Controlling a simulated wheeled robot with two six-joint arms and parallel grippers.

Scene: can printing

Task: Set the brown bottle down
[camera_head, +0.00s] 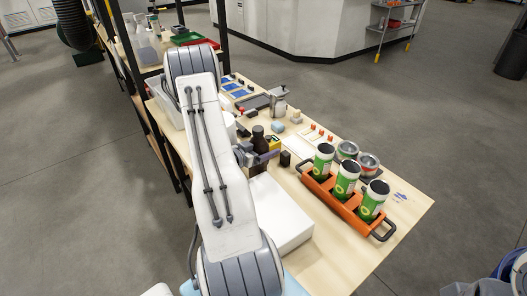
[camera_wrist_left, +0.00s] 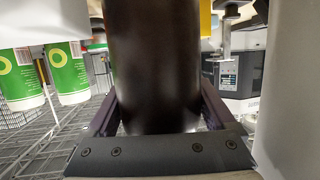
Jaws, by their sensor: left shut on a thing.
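The dark brown bottle (camera_head: 259,139) stands upright near the middle of the wooden table (camera_head: 357,255), behind a white box. My left gripper (camera_head: 256,155) is shut on it, with the arm reaching across the table from the front. In the left wrist view the brown bottle (camera_wrist_left: 155,65) fills the middle, between the two dark fingers of my left gripper (camera_wrist_left: 160,112). Whether its base touches the table is hidden in the head view. My right gripper is not in view.
A white box (camera_head: 282,212) lies just in front of the bottle. An orange carrier (camera_head: 345,207) with green-and-white cans stands to the right, metal tins (camera_head: 368,163) behind it. A metal pot (camera_head: 278,103) and a yellow box (camera_head: 274,143) stand nearby.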

